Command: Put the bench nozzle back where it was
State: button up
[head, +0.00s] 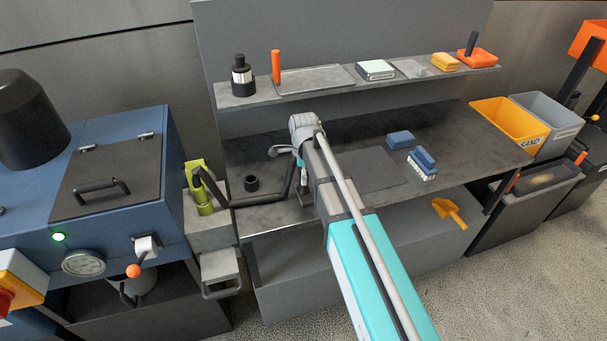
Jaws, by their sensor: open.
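My arm reaches up over the workbench (365,167), and my gripper (288,153) is near the bench's left part, partly hidden by my own wrist. It is open. A black hose-like line (258,203) runs from a yellow-green fitting (204,208) on the left, along the front of the bench, and bends up beside my gripper. I cannot make out the bench nozzle clearly; its end may be by my gripper, where the wrist covers the view. A short black open cup or ring (251,184) stands on the bench, left of my gripper, and looks empty.
A blue machine (130,135) stands left. Behind, a shelf (262,96) holds a dark bottle (242,77), an orange-handled tool (276,66) and trays. A yellow SAND bin (510,123) stands beyond. A yellow scoop (449,212) is lower right.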

jog(key=shift+r+p, duration=6)
jog(key=shift+r, duration=0.05)
jog(key=shift+d, duration=0.1)
jog(key=s+d+n, duration=1.7)
jog(key=shift+s, duration=0.2)
notch_tip(320, 180, down, 5)
jog(key=b, duration=0.5)
